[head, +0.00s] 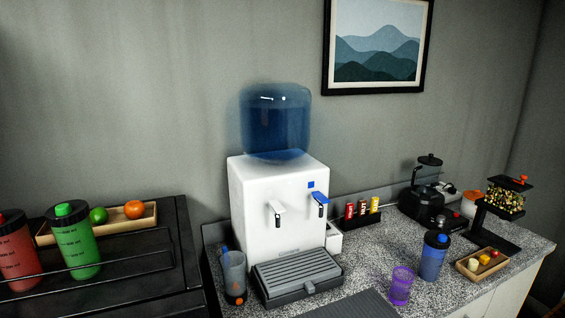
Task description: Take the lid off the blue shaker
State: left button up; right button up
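A blue shaker (432,260) stands upright on the speckled counter, right of the water dispenser. Its dark lid (437,239) with a blue cap is on top of it. Neither of my grippers is in the head view.
A purple cup (401,285) stands left of the blue shaker, and a small wooden tray (470,272) with food pieces is on its right. The water dispenser (250,200) stands further left. A black blender (425,195) and a candy dispenser (503,200) are behind. Green (78,247) and red (17,260) shakers stand far left.

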aim_at(430, 265)
jog(key=i+l+u, duration=0.15)
jog(key=l, duration=0.65)
jog(key=i+l+u, duration=0.15)
jog(key=l, duration=0.6)
jog(key=l+u, duration=0.15)
jog(key=l, duration=0.65)
